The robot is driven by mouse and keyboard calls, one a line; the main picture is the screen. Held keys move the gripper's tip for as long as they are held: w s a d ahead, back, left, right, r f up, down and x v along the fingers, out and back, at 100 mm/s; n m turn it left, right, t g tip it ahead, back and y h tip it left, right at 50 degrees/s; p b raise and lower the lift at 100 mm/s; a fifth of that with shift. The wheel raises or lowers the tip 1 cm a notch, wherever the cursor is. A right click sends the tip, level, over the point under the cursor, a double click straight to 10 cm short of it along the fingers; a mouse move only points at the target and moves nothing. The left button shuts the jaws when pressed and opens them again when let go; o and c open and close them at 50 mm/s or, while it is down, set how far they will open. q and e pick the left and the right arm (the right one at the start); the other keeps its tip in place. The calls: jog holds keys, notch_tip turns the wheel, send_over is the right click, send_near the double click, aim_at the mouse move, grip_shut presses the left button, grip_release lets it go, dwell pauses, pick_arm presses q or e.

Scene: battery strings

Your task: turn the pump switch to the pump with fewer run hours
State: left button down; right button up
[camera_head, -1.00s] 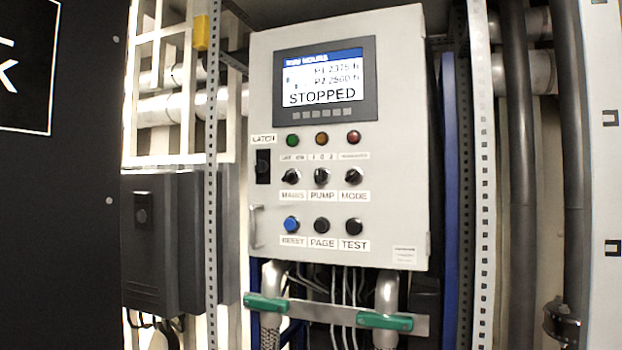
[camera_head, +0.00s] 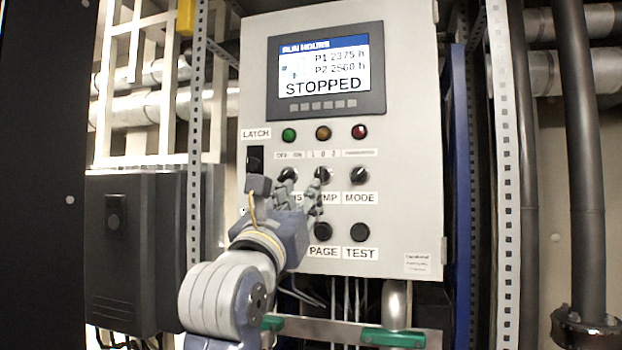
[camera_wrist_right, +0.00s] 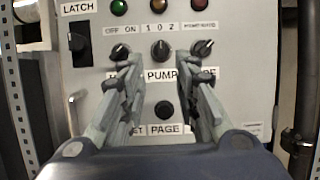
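The panel screen (camera_head: 324,70) reads RUN HOURS, P1 2375 h, P2 2560 h and STOPPED. The pump switch (camera_head: 322,174) is a black knob in the middle of the knob row, under the marks 1 0 2. It also shows in the right wrist view (camera_wrist_right: 159,52), its pointer roughly upright. My right gripper (camera_head: 303,186) is in front of the panel, just below and left of the pump switch in the head view. In the wrist view the right gripper (camera_wrist_right: 160,82) is open and empty, its fingers either side of the PUMP label, below the knob. My left gripper is out of view.
The MAINS knob (camera_head: 288,174) and MODE knob (camera_head: 359,175) flank the pump switch closely. The LATCH handle (camera_head: 255,160) is at left. PAGE (camera_head: 323,231) and TEST (camera_head: 360,232) buttons sit below. A perforated post (camera_head: 197,120) stands left of the panel.

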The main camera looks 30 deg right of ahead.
aim_at(319, 171)
jog(key=p+x, duration=0.1)
jog(key=x, duration=0.2)
jog(key=p+x, duration=0.2)
jog(key=x, duration=0.1)
jog(key=p+x, duration=0.1)
jog(key=x, duration=0.2)
jog(key=shift+s+r, duration=0.1)
jog(key=shift+r, duration=0.2)
jog(key=shift+p+x, duration=0.45)
jog(key=shift+x, duration=0.35)
jog(key=shift+f, duration=0.1)
jog(key=c, duration=0.4)
grip_shut()
